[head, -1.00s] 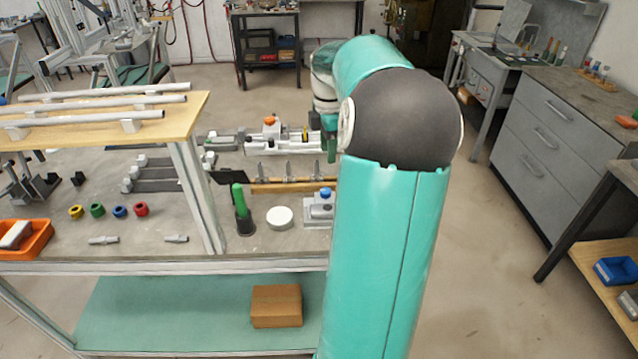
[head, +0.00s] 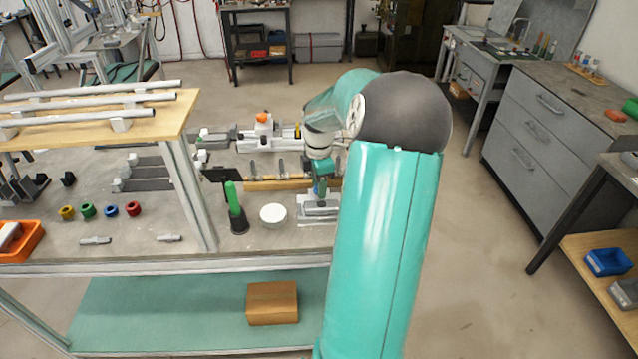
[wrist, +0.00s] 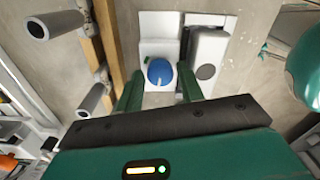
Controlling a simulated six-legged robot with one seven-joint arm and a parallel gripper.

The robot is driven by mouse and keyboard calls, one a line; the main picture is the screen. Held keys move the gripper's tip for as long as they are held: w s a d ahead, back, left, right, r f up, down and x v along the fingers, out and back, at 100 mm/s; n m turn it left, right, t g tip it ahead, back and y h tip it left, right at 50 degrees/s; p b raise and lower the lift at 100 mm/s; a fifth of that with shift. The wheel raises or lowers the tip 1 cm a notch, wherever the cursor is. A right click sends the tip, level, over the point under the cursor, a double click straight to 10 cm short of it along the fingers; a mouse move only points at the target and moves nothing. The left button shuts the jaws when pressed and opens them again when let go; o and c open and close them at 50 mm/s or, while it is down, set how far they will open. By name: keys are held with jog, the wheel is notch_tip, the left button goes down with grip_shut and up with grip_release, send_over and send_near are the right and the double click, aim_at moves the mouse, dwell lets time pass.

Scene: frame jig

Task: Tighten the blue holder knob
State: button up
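The blue holder knob (wrist: 160,72) is round and sits on a pale holder (wrist: 158,24) in the wrist view. My gripper (wrist: 158,76) is open, with one green finger on each side of the knob. The knob appears between or just beyond the fingertips; I cannot tell whether they touch it. In the head view my gripper (head: 321,182) is over the holder (head: 319,211) at the right end of the bench. It mostly hides the knob there.
A grey block with a round dark end (wrist: 206,71) stands close beside the right finger. A wooden rail with metal pegs (head: 262,184) lies behind the holder. A white disc (head: 273,214) and a green-handled tool in a dark stand (head: 236,208) are to its left.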

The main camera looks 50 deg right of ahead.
jog(key=shift+c, duration=0.5)
jog(key=c, duration=0.6)
jog(key=shift+m, duration=0.3)
jog(key=m, duration=0.3)
jog(key=shift+m, duration=0.3)
jog(key=m, duration=0.4)
jog(key=shift+m, duration=0.3)
jog(key=m, duration=1.1)
jog(key=shift+m, duration=0.3)
